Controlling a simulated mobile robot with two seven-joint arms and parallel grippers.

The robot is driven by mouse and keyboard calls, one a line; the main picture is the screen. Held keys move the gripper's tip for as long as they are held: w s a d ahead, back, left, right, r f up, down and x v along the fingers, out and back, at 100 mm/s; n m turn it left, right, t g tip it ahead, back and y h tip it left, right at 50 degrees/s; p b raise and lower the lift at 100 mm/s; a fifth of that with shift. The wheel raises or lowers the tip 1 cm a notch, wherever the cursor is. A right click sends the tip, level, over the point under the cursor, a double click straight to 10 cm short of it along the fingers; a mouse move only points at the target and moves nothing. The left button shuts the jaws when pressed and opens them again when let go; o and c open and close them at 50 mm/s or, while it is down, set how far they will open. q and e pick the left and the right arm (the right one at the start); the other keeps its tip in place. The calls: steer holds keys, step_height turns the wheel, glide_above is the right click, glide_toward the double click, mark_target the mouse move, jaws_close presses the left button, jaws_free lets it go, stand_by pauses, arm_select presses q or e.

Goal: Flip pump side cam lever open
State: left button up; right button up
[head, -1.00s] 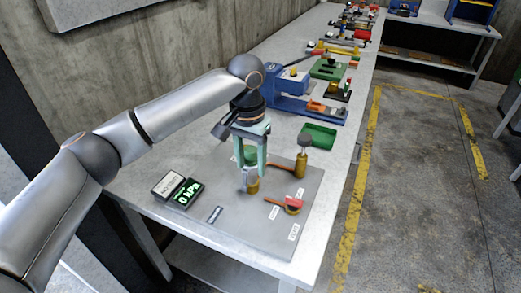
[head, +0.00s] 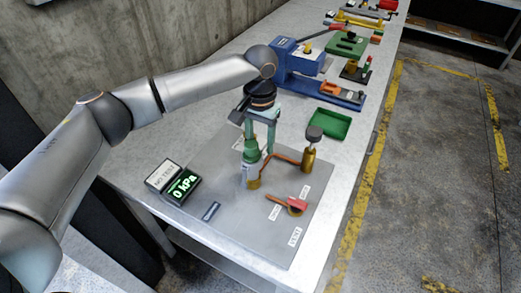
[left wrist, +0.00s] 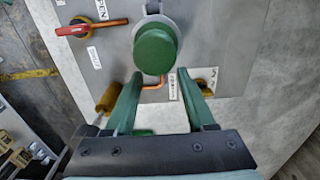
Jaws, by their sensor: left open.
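A green-capped upright fitting (head: 250,153) with a pale body and brass base (head: 252,183) stands on the grey board. Its round green top (left wrist: 155,50) shows in the left wrist view. I cannot make out a cam lever on it. My left gripper (head: 260,148) points down at this fitting, open and empty. In the left wrist view its two green fingers (left wrist: 160,74) are spread, with the green cap just past the tips. Whether they touch it I cannot tell. My right gripper is not in view.
A copper pipe (head: 283,158) runs to a brass cylinder with a grey knob (head: 314,132). A red-handled valve (head: 297,205) sits in front. A display (head: 183,187) reads 0 kPa. A green tray (head: 330,123) and blue machine (head: 300,60) stand behind. The board's front is mostly clear.

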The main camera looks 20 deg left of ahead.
arm_select(q)
steer(key=shift+f, duration=2.15)
steer(key=shift+c, duration=0.2)
jaws_close()
